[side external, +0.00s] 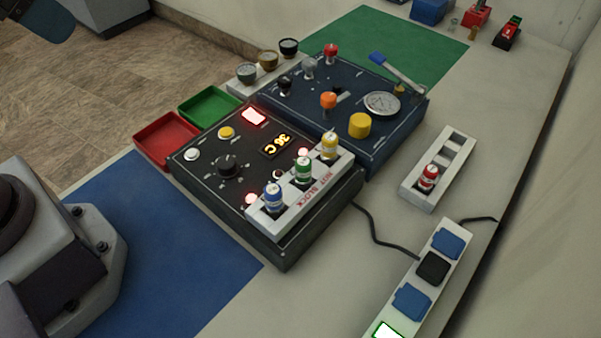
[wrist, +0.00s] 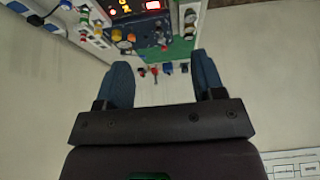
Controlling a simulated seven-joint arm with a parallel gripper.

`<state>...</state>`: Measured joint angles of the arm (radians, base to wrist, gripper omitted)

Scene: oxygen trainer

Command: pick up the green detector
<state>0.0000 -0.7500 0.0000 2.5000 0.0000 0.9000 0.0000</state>
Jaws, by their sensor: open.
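The green detector (side external: 304,170) is a small capped cylinder standing upright in the white hot block strip (side external: 262,222) on the front of the black control box. It stands between a blue detector (side external: 274,198) and a yellow detector (side external: 329,146). In the wrist view my gripper (wrist: 161,62) has its two blue fingers wide apart with nothing between them. It is well away from the detectors; a blue finger (side external: 45,18) shows at the top left of the side view.
A red detector (side external: 428,178) stands in a white rack (side external: 416,195) at the right. A dark blue panel (side external: 400,122) with knobs and a gauge is behind the black box (side external: 282,258). Red (side external: 166,140) and green (side external: 209,106) trays lie left. A power strip (side external: 450,262) is front right.

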